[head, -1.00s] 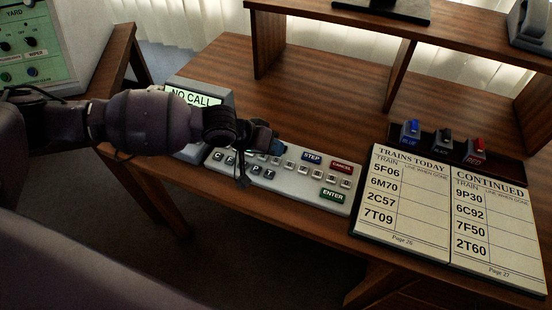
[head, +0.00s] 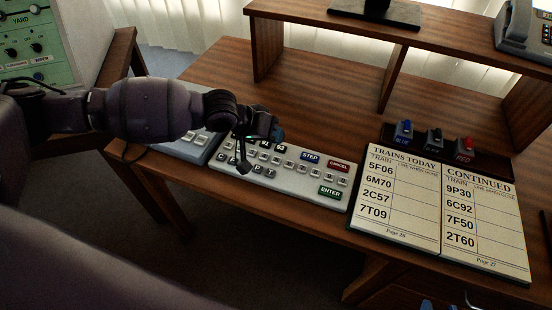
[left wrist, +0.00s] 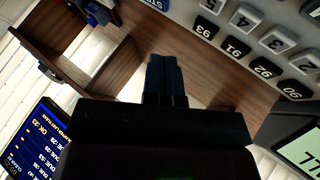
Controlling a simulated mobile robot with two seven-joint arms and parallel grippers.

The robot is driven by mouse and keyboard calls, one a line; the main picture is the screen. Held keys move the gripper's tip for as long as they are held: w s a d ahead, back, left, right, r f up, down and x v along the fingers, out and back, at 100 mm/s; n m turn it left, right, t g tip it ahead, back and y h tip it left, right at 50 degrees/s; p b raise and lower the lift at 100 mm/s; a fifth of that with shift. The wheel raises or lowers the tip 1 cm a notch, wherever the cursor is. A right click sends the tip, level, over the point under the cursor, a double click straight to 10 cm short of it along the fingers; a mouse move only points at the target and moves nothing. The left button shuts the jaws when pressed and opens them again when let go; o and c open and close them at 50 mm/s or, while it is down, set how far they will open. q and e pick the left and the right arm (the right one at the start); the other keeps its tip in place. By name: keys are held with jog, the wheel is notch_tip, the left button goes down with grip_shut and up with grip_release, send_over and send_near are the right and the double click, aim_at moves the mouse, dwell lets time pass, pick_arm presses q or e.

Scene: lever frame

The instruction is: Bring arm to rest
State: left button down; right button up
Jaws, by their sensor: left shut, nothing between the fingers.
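My left arm (head: 150,108) reaches in from the left in the head view. My left gripper (head: 277,132) is shut and empty, over the left part of the grey keypad (head: 290,182). In the left wrist view its shut fingers (left wrist: 166,78) point toward the wooden desk, with keypad keys (left wrist: 250,48) at the upper right. The arm hides the "NO CALL" display and part of the keypad in the head view. I cannot tell whether the fingers touch the keypad. My right gripper is not in view.
An open train book (head: 442,205) lies right of the keypad. A wooden shelf (head: 390,45) with a telephone (head: 524,35) runs along the back. A green yard panel (head: 35,45) is at far left. The desk (head: 330,95) behind the keypad is clear.

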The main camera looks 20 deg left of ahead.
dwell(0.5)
pick_arm(q)
jog(key=m, duration=0.2)
jog(key=shift+w+r+m, duration=0.2)
jog(key=shift+m, duration=0.2)
jog(key=d+r+m+t+h, duration=0.3)
jog(key=d+r+m+t, duration=0.1)
jog(key=d+r+m, duration=0.25)
jog(key=s+a+f+n+y, duration=0.3)
jog(key=s+a+f, duration=0.2)
jog(key=s, duration=0.4)
jog(key=s+a+f+n+y+p, duration=0.1)
jog(key=s+a+f+n+y, duration=0.2)
jog(key=s+a+f, duration=0.3)
jog(key=s+a+f+n+t+y, duration=0.1)
jog(key=s+a+f+n+y, duration=0.2)
jog(key=s+f, duration=0.6)
jog(key=s+a+y, duration=0.1)
jog(key=s+a, duration=0.1)
jog(key=s, duration=0.1)
jog(key=shift+s+a+f+p, duration=0.15)
jog(key=shift+s+f+p, duration=0.05)
jog(key=shift+s+p, duration=0.2)
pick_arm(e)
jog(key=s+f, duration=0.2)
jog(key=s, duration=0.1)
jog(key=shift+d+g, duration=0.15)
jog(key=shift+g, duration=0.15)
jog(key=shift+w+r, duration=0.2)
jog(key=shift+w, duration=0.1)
